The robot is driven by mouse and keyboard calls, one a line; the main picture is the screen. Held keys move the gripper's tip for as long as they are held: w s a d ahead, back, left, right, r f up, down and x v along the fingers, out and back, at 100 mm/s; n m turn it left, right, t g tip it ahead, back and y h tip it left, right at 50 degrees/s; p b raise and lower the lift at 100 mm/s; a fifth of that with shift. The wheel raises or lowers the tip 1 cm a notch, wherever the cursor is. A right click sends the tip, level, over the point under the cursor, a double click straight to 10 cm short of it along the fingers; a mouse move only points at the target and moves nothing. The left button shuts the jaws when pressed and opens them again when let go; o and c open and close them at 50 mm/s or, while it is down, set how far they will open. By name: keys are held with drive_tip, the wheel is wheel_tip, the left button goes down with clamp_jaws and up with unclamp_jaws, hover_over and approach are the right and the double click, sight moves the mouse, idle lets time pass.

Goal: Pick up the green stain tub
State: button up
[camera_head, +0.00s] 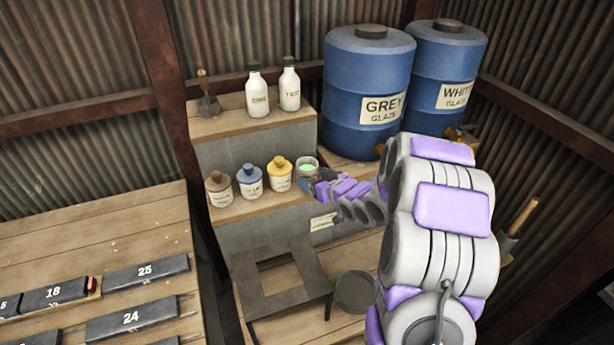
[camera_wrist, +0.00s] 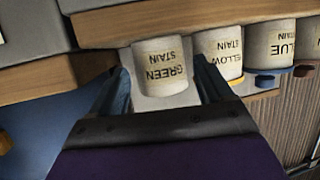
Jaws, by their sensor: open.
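The green stain tub (camera_head: 307,166) is a small white tub with green inside, at the right end of a row on the lower wooden shelf. In the wrist view the tub (camera_wrist: 162,68) is upside down in the picture, its label reading "GREEN STAIN". My gripper (camera_wrist: 160,88) is open, with one finger on each side of the tub; I cannot tell whether either finger touches it. In the head view my gripper (camera_head: 318,187) is at the shelf's front right, close to the tub and partly covering it.
Yellow (camera_head: 280,174), blue (camera_head: 250,181) and brown (camera_head: 219,189) stain containers stand left of the tub; the yellow one (camera_wrist: 222,55) is close to my finger. Two white bottles (camera_head: 272,91) stand above. Blue glaze drums (camera_head: 366,85) stand right. A stand (camera_head: 283,283) and dark round pan (camera_head: 355,291) are below.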

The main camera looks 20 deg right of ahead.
sight(313, 177)
drive_tip(key=b+x, duration=0.1)
drive_tip(key=x, duration=0.4)
drive_tip(key=shift+d+f+b, duration=0.1)
drive_tip(key=shift+f+b, duration=0.05)
drive_tip(key=shift+b, duration=0.25)
drive_tip(key=shift+w, duration=0.35)
drive_tip(key=shift+c, duration=0.2)
drive_tip(key=c, duration=0.8)
